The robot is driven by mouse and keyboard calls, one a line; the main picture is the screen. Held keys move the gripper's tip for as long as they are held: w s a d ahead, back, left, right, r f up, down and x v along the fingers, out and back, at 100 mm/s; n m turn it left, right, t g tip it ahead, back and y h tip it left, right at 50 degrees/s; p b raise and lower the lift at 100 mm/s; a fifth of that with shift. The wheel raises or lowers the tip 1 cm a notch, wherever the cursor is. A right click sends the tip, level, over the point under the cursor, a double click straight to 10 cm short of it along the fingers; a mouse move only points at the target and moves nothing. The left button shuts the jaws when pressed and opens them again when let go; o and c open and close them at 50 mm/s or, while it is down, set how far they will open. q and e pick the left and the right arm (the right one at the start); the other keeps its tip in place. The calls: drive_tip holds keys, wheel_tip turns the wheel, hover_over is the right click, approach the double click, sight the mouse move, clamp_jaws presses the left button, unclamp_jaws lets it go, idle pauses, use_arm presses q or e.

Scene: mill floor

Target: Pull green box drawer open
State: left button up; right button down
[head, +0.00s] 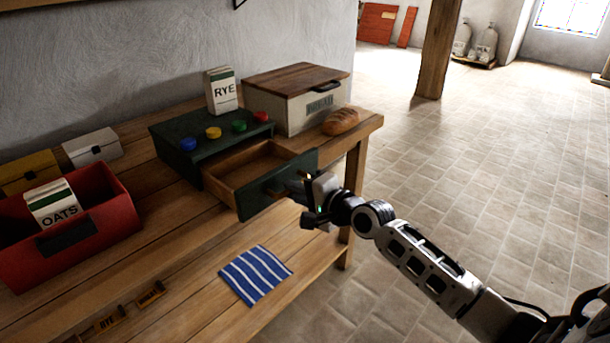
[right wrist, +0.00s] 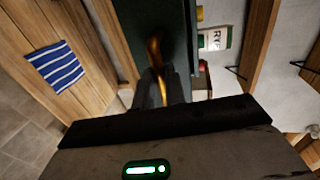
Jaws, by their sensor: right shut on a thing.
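The green box (head: 172,152) stands on the wooden bench with blue, yellow, green and red round pieces on its top. Its drawer (head: 243,172) is pulled well out towards the front, and its wooden inside looks empty. My right gripper (head: 308,188) is at the drawer's green front (head: 262,193). In the right wrist view its fingers (right wrist: 160,88) are shut on a brass-coloured handle (right wrist: 155,50) on the dark green front. The gripper hides most of the handle in the head view. My left gripper is not in view.
A bread box (head: 296,110) and a loaf (head: 341,121) stand right of the green box, with a RYE packet (head: 221,92) behind it. A red bin (head: 95,205) holding an OATS packet (head: 54,206) is at left. A striped cloth (head: 256,274) lies in front.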

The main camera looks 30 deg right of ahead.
drive_tip(key=c, duration=1.5)
unclamp_jaws()
drive_tip(key=shift+o, duration=0.2)
drive_tip(key=v, duration=1.6)
